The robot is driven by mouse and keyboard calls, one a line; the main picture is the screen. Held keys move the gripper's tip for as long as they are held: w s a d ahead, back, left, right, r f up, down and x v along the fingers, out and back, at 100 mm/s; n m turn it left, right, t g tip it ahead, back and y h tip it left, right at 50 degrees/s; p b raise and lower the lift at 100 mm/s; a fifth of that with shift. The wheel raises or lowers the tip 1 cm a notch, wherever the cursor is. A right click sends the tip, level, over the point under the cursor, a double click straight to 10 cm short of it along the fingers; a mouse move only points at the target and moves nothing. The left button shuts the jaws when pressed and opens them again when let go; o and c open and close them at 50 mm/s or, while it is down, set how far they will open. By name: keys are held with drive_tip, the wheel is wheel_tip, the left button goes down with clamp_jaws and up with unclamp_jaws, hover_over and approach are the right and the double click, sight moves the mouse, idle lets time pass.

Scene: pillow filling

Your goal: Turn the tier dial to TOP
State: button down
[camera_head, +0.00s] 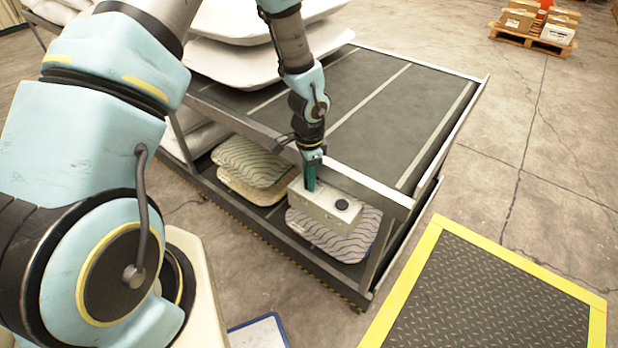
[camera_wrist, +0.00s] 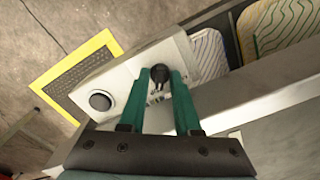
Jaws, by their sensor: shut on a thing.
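A pale grey control box (camera_head: 322,208) is mounted at the front edge of the two-level rack. It also shows in the wrist view (camera_wrist: 125,74). My gripper (camera_head: 311,172) points down at the box's left part in the head view. In the wrist view, the green fingers of my gripper (camera_wrist: 161,80) are closed on the sides of a black dial (camera_wrist: 160,73). Small markings lie beside the dial, too small to read. I cannot tell which tier the dial points to. A round black button (camera_wrist: 100,101) sits apart on the same box face; it also shows in the head view (camera_head: 342,204).
Striped pillows (camera_head: 250,162) lie on the rack's lower deck. White pillows (camera_head: 255,60) are stacked on the rack's upper deck (camera_head: 385,85). A yellow-edged dark floor plate (camera_head: 490,290) lies at the right front. A pallet with boxes (camera_head: 535,25) stands far off on open floor.

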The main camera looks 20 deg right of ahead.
drive_tip(key=shift+m, duration=0.6)
drive_tip(key=c, duration=0.6)
unclamp_jaws()
wheel_tip(320, 180, up, 11)
drive_tip(key=b, duration=0.1)
drive_tip(key=shift+f, duration=0.1)
